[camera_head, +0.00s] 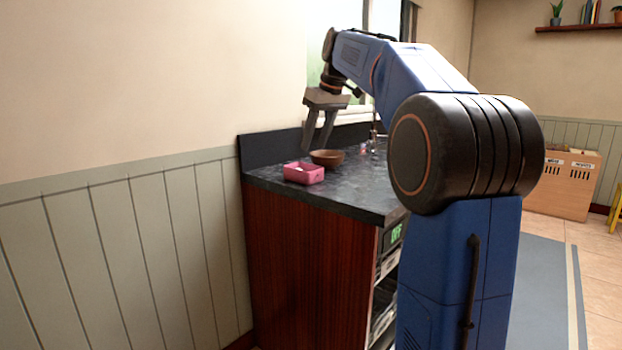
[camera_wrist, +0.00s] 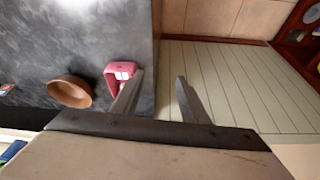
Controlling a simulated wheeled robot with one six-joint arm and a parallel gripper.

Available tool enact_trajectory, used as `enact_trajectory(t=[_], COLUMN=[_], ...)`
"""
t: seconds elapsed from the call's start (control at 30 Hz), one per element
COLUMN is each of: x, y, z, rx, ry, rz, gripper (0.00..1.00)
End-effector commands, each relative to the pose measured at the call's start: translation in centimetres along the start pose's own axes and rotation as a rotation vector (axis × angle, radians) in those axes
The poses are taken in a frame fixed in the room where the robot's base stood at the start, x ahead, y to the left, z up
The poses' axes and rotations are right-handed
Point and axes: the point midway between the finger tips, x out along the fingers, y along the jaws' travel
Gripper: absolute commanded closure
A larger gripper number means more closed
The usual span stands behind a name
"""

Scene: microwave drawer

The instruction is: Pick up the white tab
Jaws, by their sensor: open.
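A small pink box (camera_head: 304,174) sits on the dark counter near its left end. In the wrist view the pink box (camera_wrist: 117,66) is open at the top, with small white pieces (camera_wrist: 124,71) inside; I cannot tell their exact shape or which one is the white tab. My gripper (camera_head: 316,147) is open and empty, pointing down above the counter, higher than the box. In the wrist view my gripper (camera_wrist: 159,76) has its left finger close beside the box in the picture and partly covering it. The right finger shows against the panelled wall.
A brown wooden bowl (camera_head: 327,157) stands close to the pink box on the dark counter (camera_head: 350,191); it also shows in the wrist view (camera_wrist: 70,91). A tap (camera_head: 373,140) is farther along. The counter edge lies close to the box.

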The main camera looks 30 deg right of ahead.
Motion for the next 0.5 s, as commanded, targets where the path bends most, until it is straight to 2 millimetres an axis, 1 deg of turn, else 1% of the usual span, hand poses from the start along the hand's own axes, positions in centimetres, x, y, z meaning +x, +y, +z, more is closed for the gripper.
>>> enact_trajectory(t=[0.03,0.1,0.2,0.33,0.4,0.5], x=[0.0,-0.2,-0.4,-0.4,-0.5,-0.5], y=[1.8,3.8,6.4,9.0,9.9,10.7], z=[-1.3,-2.7,-4.3,-5.6,-6.1,-6.3], rx=[-0.007,-0.028,-0.055,-0.082,-0.095,-0.103], ry=[0.0,0.003,0.006,0.009,0.011,0.012], rz=[-0.003,-0.01,-0.018,-0.026,-0.029,-0.031], gripper=[0.59,0.59,0.59,0.59,0.59,0.59])
